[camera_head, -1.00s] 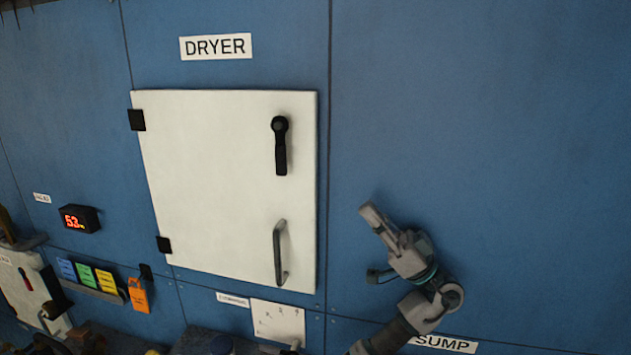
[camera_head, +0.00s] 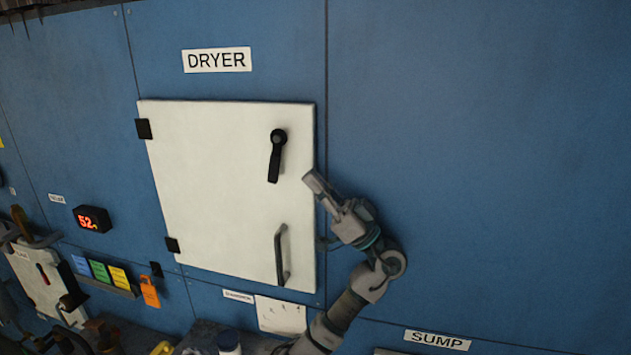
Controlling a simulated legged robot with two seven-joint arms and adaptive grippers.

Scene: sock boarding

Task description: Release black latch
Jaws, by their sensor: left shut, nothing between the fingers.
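The black latch (camera_head: 275,157) is on the upper right of the white dryer door (camera_head: 205,190). Its round pivot is at the top, and its lever hangs down, the lower end leaning slightly left. My left gripper (camera_head: 312,179) is shut and empty. Its fingertips point up and left and overlap the door's right edge in the picture, to the right of the latch's lower end. A gap shows between them and the latch. The door looks closed. My right gripper is not in view.
A grey pull handle (camera_head: 281,256) stands out from the door below the latch. Black hinges (camera_head: 144,129) are on the door's left side. Blue wall panel (camera_head: 470,150) to the right is bare. A red display (camera_head: 92,220) and coloured cards (camera_head: 99,271) are at lower left.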

